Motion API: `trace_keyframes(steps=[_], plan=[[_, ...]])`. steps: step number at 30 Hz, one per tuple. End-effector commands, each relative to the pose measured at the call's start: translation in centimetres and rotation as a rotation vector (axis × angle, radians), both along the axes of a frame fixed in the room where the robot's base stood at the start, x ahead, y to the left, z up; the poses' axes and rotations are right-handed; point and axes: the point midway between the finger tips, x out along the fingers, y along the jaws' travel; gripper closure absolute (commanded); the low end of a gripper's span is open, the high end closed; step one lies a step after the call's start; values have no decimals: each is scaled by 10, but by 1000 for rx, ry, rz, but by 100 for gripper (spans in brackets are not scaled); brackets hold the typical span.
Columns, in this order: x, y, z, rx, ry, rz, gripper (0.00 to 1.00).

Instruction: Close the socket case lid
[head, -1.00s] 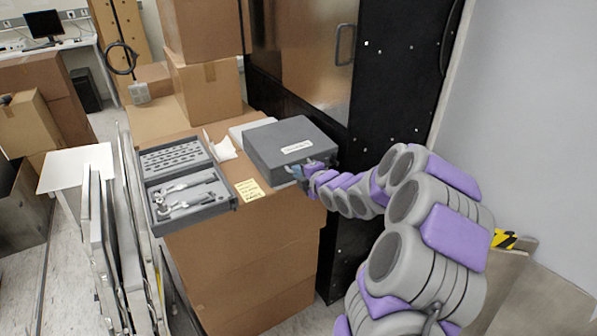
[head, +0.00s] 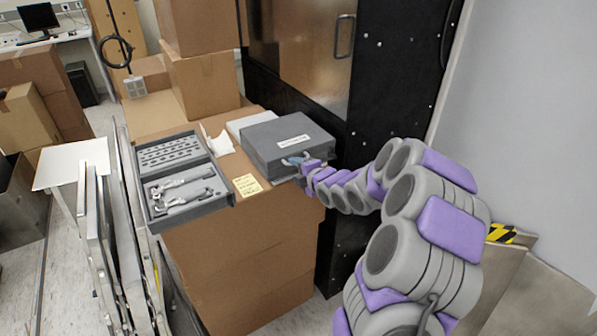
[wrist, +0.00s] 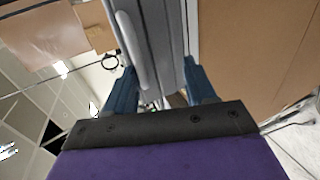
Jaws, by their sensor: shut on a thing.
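A grey case (head: 280,137) with a white label on top sits at the right of the cardboard stack, its top looking flat and down. My gripper (head: 300,161) is at its front edge. In the wrist view my blue fingers (wrist: 162,92) stand on both sides of a grey slab-like part (wrist: 160,40), shut on it; a pale bar runs along it. A second grey case (head: 230,192) lies open at the left, with a holed panel at the back and metal tools in front. I cannot tell whether a gap remains under the right case's top.
A yellow note (head: 247,185) lies between the cases. A white paper (head: 218,141) lies behind. Cardboard boxes (head: 203,85) stand at the back, a black cabinet (head: 385,85) at the right. Folded metal frames (head: 95,230) stand at the left.

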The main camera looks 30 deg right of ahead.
Motion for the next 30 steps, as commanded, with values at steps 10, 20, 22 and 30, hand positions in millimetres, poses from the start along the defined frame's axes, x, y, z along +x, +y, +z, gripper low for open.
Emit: trace_keyframes(steps=[10,20,22,30], plan=[[-6,3,-3,1,13,6,64],[-58,-1,21,0,5,-1,64],[-70,-2,26,0,4,-2,64],[-118,-4,44,0,2,-3,64]])
